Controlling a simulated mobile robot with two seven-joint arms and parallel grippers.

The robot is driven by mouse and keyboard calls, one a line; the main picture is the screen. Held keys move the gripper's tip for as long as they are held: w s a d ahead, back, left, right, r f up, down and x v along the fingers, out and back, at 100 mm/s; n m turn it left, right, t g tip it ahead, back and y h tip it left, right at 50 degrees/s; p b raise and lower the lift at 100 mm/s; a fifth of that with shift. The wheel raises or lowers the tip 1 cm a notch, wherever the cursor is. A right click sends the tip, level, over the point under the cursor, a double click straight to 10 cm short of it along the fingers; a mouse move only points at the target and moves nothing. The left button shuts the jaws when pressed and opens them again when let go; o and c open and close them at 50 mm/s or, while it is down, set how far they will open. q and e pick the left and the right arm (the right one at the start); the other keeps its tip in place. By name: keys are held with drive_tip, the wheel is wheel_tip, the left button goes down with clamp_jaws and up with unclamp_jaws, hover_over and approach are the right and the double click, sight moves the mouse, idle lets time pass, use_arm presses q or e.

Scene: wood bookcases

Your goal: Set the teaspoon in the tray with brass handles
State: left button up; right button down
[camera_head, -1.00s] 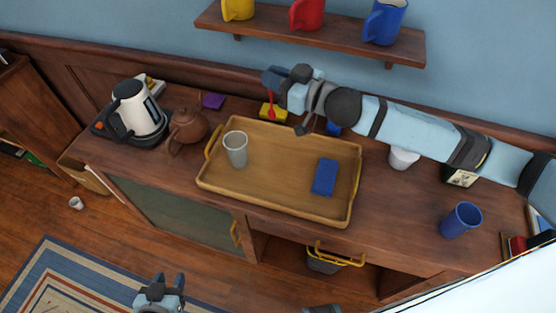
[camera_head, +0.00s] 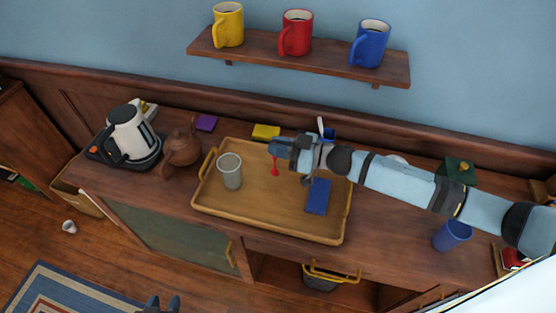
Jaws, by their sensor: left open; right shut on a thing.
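The wooden tray with brass handles (camera_head: 225,205) lies on the cabinet top. A grey cup (camera_head: 230,171) and a dark blue block (camera_head: 317,197) are in it. My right gripper (camera_head: 277,152), reaching in from the right, is shut on a small red teaspoon (camera_head: 275,170). The spoon hangs down over the back middle of the tray, right of the cup. I cannot tell whether its lower end touches the tray floor. The jaws partly hide the spoon's upper part. My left gripper (camera_head: 163,304) is open and empty at the bottom edge, in front of the cabinet.
A kettle (camera_head: 128,132) and brown teapot (camera_head: 181,149) stand left of the tray. Yellow (camera_head: 266,131) and purple (camera_head: 206,122) blocks lie behind. A blue cup (camera_head: 452,235) stands right. Yellow, red and blue mugs (camera_head: 369,45) stand on the wall shelf. My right forearm crosses above the cabinet's right half.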

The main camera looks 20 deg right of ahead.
sight(278, 169)
drive_tip(key=shift+f, duration=2.9)
drive_tip(key=c, duration=1.1)
unclamp_jaws()
drive_tip(key=shift+c, duration=0.2)
drive_tip(key=shift+r, duration=0.2)
drive_tip(key=b+v, duration=0.1)
drive_tip(key=v, duration=0.6)
drive_tip(key=shift+d, duration=0.2)
